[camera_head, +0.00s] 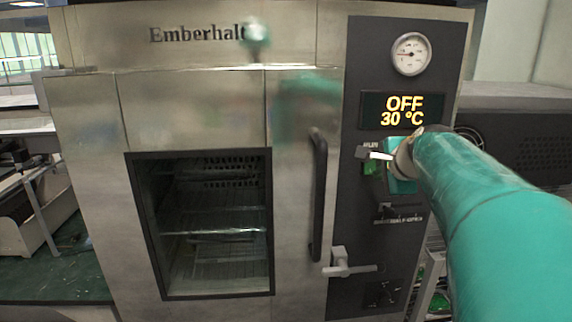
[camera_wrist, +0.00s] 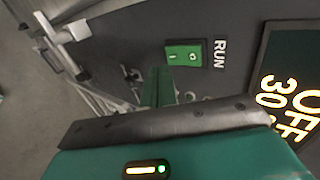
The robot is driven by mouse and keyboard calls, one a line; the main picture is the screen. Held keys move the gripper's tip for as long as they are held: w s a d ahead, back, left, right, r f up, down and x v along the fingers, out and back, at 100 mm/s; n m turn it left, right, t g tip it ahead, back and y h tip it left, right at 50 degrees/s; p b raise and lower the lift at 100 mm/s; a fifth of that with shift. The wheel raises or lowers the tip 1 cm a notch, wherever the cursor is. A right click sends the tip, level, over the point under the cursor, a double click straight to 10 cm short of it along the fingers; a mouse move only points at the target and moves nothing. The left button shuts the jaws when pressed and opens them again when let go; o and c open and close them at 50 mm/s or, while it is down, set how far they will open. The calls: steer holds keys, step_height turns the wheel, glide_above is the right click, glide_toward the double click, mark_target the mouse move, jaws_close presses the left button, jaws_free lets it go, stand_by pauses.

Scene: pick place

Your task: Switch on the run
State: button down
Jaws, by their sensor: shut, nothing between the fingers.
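The green RUN rocker switch (camera_head: 370,168) is on the dark control panel, just below the display and partly hidden by my gripper. In the wrist view the switch (camera_wrist: 186,54) shows whole, with the white RUN label beside it. The display (camera_head: 402,111) reads OFF and 30 °C in yellow. It also shows at the right of the wrist view (camera_wrist: 287,100). My gripper (camera_head: 380,156) is shut and empty, with its tip in front of the panel close to the switch. I cannot tell whether it touches. Its green fingers (camera_wrist: 158,86) point towards the panel beside the switch.
The steel Emberhalt oven (camera_head: 90,120) has a shut door with a dark window. A vertical black handle (camera_head: 318,195) and a grey lever latch (camera_head: 345,264) stick out left of and below the switch. A round gauge (camera_head: 411,54) sits above the display.

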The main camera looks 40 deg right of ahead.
mark_target(371, 165)
steer(key=shift+w+d+f, duration=0.1)
steer(key=shift+w+d, duration=0.3)
steer(key=shift+w, duration=0.25)
steer(key=shift+w+d, duration=0.35)
steer(key=shift+w, duration=0.25)
steer(key=shift+w+d+f, duration=0.1)
steer(key=shift+w, duration=0.05)
steer(key=shift+r, duration=0.9)
